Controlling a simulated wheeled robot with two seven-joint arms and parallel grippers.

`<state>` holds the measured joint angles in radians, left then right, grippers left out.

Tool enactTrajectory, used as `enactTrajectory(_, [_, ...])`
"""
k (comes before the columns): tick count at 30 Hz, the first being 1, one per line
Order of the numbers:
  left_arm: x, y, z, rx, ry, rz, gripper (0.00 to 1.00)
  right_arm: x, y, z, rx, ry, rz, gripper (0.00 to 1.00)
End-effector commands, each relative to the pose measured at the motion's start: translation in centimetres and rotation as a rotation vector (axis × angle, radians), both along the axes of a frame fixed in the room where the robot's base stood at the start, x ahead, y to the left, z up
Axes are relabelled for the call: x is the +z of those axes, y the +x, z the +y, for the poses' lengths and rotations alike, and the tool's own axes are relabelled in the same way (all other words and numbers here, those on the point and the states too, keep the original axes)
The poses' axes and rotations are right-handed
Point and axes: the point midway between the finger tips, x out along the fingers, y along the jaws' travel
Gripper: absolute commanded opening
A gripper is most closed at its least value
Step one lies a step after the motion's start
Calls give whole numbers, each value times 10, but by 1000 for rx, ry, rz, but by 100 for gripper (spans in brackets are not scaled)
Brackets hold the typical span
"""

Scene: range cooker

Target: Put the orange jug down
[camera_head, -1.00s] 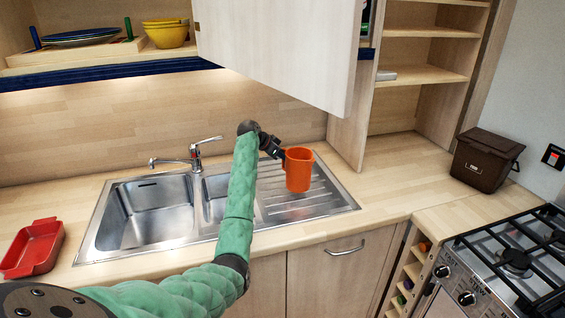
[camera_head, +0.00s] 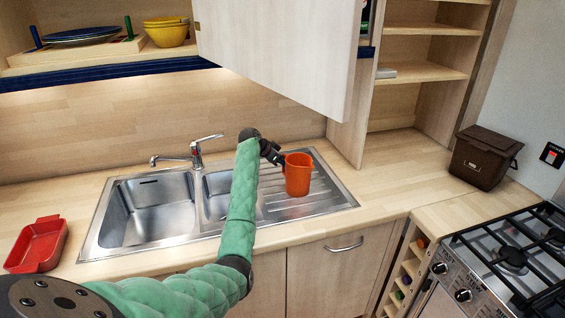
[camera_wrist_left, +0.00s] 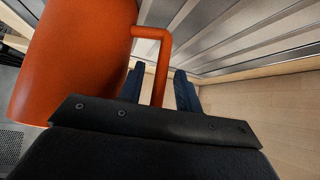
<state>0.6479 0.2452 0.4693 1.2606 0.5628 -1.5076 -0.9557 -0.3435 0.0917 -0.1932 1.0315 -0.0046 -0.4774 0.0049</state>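The orange jug (camera_head: 298,176) stands upright on the ribbed drainer (camera_head: 327,195) of the steel sink, at its right part. My left gripper (camera_head: 279,158) is at the jug's left side, by its handle. In the left wrist view, the jug's body (camera_wrist_left: 75,60) fills the upper left. Its handle (camera_wrist_left: 161,75) passes between the two dark fingertips (camera_wrist_left: 160,88), with a gap showing on each side, so the gripper looks open around the handle. The jug's base is seen only from above in the head view. My right gripper is not in view.
Two sink bowls (camera_head: 152,241) and a tap (camera_head: 192,152) lie left of the drainer. An open cupboard door (camera_head: 285,50) hangs above. A red dish (camera_head: 38,246) is at far left. A brown bin (camera_head: 484,158) and gas hob (camera_head: 515,260) are right. Counter between drainer and bin is clear.

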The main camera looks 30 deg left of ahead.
Motion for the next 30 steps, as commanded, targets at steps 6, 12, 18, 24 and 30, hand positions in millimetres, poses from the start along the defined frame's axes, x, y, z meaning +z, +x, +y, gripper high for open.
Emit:
enactTrajectory(6, [1, 0, 0, 0, 0, 0, 34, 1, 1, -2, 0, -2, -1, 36])
enactTrajectory(12, [9, -7, 6, 2, 3, -3, 34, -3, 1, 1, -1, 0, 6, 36])
enactTrajectory(18, [32, -28, 18, 1, 3, -3, 34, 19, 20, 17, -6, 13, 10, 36])
enactTrajectory(24, [57, -51, 30, 1, 3, -2, 34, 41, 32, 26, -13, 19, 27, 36])
enactTrajectory(30, [77, -67, 38, -1, 2, -1, 34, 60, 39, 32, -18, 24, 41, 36])
